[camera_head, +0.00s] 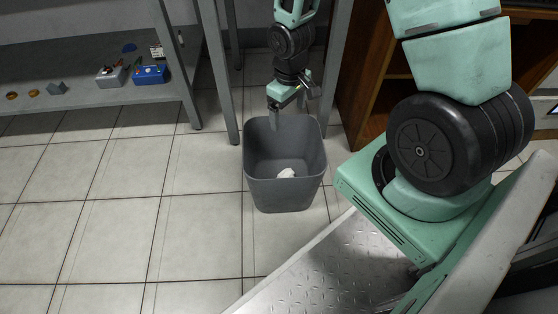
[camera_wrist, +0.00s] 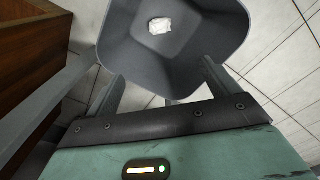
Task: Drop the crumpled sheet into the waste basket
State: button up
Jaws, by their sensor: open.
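The waste basket (camera_head: 284,190) is a grey open bin standing upright on the tiled floor in the head view. It also fills the top of the wrist view (camera_wrist: 205,75). The crumpled sheet (camera_head: 287,173) is a small white wad lying inside the basket, near its bottom. It shows in the wrist view (camera_wrist: 160,25) too, apart from my fingers. My gripper (camera_head: 274,122) is above the basket's far rim, pointing down. In the wrist view my gripper (camera_wrist: 165,88) has its two fingers spread wide, open and empty.
A grey shelf (camera_head: 95,97) at the left holds a blue box (camera_head: 150,75), a grey box (camera_head: 111,76) and other small items. Metal legs (camera_head: 219,75) stand behind the basket. A wooden cabinet (camera_head: 371,70) is to its right. The floor at left is clear.

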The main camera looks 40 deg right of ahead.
notch_tip(320, 180, up, 9)
jog(key=p, duration=0.4)
jog(key=shift+r, duration=0.15)
jog(key=s+a+r+n, duration=0.2)
jog(key=s+a+r, duration=0.2)
jog(key=a+r, duration=0.6)
jog(key=s+a+r+n+p, duration=0.1)
jog(key=s+a+r+n, duration=0.1)
jog(key=s+a+r, duration=0.35)
jog(key=s+a+r+n+p, duration=0.2)
jog(key=s+a, duration=0.5)
jog(key=s, duration=0.2)
notch_tip(320, 180, up, 37)
jog(key=p, duration=3.6)
jog(key=shift+w+m+y, duration=0.3)
jog(key=shift+w, duration=0.15)
jog(key=shift+r, duration=0.1)
